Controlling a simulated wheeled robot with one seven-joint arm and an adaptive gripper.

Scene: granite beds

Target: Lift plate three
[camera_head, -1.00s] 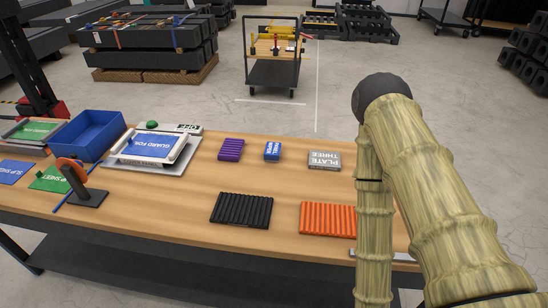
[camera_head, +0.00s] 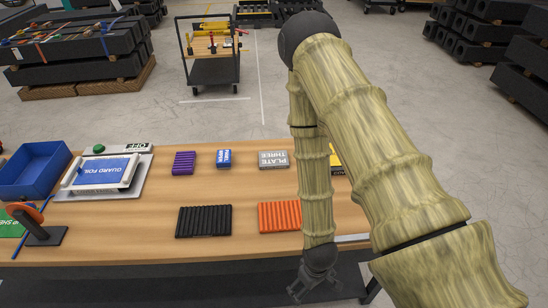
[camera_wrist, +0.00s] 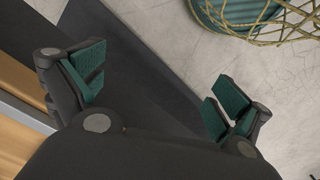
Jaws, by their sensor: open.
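Plate three is a grey block (camera_head: 274,159) with white lettering reading "PLATE THREE", upside down in the head view. It lies flat near the far edge of the wooden table, left of my arm. My gripper (camera_head: 312,287) hangs low in front of the table's near edge, apart from the plate. In the wrist view my gripper (camera_wrist: 155,95) has its green-padded fingers spread wide, with nothing between them. The plate does not show in the wrist view.
On the table (camera_head: 130,225) are a black ribbed pad (camera_head: 204,221), an orange ribbed pad (camera_head: 280,216), a purple block (camera_head: 184,162), a small blue block (camera_head: 223,159), the guard foil tray (camera_head: 103,172) and a blue bin (camera_head: 32,170). A yellow item is partly hidden behind my arm.

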